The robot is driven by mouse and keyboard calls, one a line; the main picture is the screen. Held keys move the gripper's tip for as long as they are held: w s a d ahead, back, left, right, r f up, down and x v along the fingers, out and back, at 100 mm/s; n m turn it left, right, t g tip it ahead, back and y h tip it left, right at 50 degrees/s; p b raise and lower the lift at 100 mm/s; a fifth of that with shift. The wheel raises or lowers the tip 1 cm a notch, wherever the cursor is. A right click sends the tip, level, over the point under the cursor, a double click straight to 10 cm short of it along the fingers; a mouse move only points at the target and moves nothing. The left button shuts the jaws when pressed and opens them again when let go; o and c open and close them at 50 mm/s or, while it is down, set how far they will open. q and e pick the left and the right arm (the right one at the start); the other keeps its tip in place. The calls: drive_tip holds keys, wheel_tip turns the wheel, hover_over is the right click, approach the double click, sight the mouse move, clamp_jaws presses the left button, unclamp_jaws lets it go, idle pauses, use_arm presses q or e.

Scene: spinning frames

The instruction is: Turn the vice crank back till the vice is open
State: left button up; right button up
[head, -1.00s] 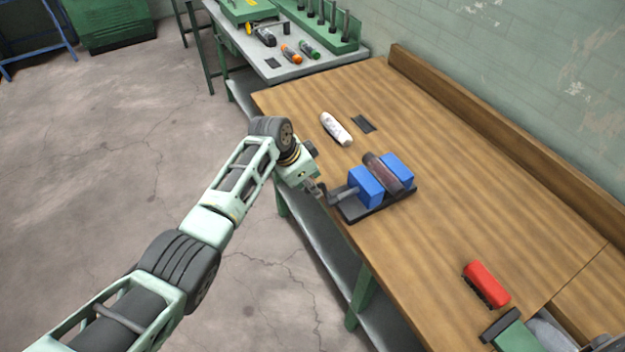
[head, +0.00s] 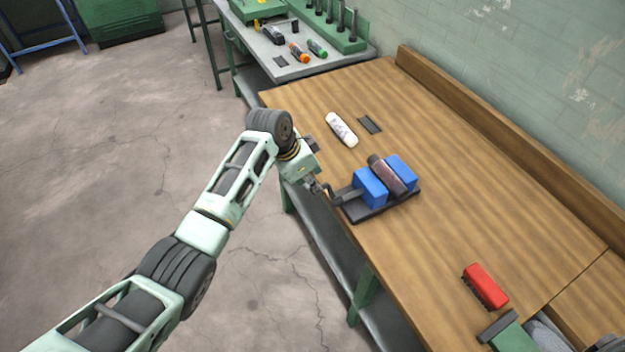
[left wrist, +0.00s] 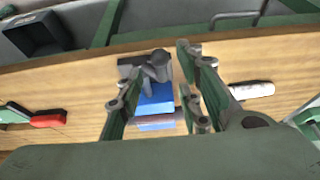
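The vice has two blue jaws (head: 370,187) on a black base (head: 380,211) near the bench's front edge. A dark brown cylinder (head: 386,174) lies between the jaws, with little or no gap visible. The grey crank (head: 347,197) sticks out from the vice toward the bench edge. My left gripper (head: 324,189) is at the crank's outer end. In the left wrist view its fingers (left wrist: 160,95) are spread apart, with the crank (left wrist: 157,66) and blue jaw (left wrist: 155,100) showing between them. Whether a finger touches the crank I cannot tell.
A white bottle (head: 342,129) and a dark flat piece (head: 369,124) lie behind the vice. Another bench (head: 285,68) with tools stands at the back. The bench middle is clear.

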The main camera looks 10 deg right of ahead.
idle(0.4)
use_arm(q)
drive_tip(key=v, duration=1.2)
